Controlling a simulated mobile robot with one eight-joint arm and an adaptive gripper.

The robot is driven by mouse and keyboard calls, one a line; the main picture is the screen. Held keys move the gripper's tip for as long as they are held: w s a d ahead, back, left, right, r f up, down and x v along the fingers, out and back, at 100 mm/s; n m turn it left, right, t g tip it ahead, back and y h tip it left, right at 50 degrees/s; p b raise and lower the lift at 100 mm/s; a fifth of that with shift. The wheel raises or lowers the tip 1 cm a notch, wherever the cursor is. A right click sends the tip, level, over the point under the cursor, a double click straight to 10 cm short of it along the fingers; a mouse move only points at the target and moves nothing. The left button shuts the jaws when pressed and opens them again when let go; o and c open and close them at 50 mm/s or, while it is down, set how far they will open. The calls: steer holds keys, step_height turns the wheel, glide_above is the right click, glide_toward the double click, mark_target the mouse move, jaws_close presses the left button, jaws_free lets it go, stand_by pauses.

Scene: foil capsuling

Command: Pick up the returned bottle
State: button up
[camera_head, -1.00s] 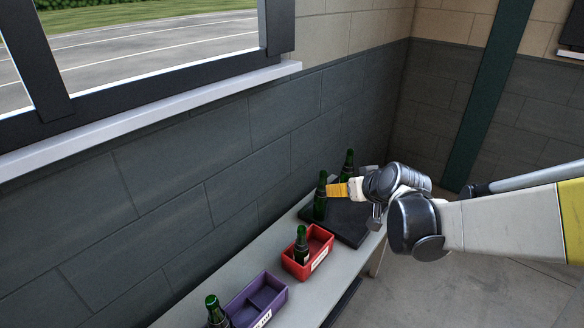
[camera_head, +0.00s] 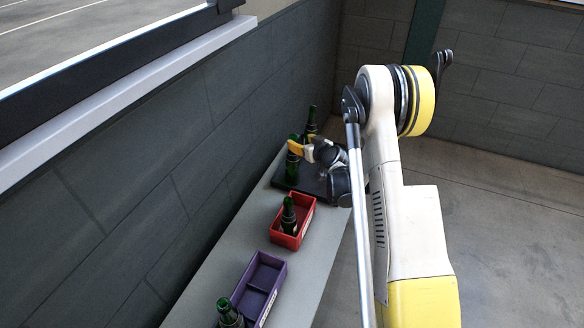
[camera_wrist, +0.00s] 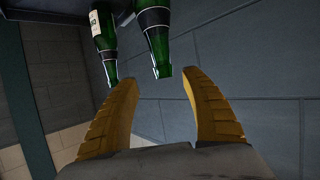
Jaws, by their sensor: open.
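Two dark green bottles stand upright on a black board at the far end of the bench. The nearer bottle (camera_head: 291,172) is beside my gripper (camera_head: 299,148), whose orange fingers are at its neck height. The farther bottle (camera_head: 311,121) stands behind. In the wrist view, which shows the scene upside down, my gripper (camera_wrist: 157,78) is open with its fingers spread. One bottle (camera_wrist: 155,35) has its top between the fingertips, not clasped. The other bottle (camera_wrist: 106,45), with a pale label, is by the left finger. I cannot tell which one is the returned bottle.
The black board (camera_head: 318,189) lies on the grey bench (camera_head: 225,262) along the dark wall. A red box (camera_head: 304,222) holds another green bottle (camera_head: 288,214). A purple divided box (camera_head: 266,270) is nearer, with a bottle (camera_head: 229,314) at its near end. Open floor lies right.

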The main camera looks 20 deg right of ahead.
mark_target(295, 141)
steer(key=b+x, duration=0.1)
steer(key=x, duration=0.2)
steer(key=b+x, duration=0.1)
steer(key=x, duration=0.1)
steer(key=shift+w+a+f+b, duration=0.1)
steer(key=shift+a+f+b, duration=0.15)
steer(key=shift+a+b, duration=0.1)
steer(key=shift+w, duration=0.45)
jaws_close()
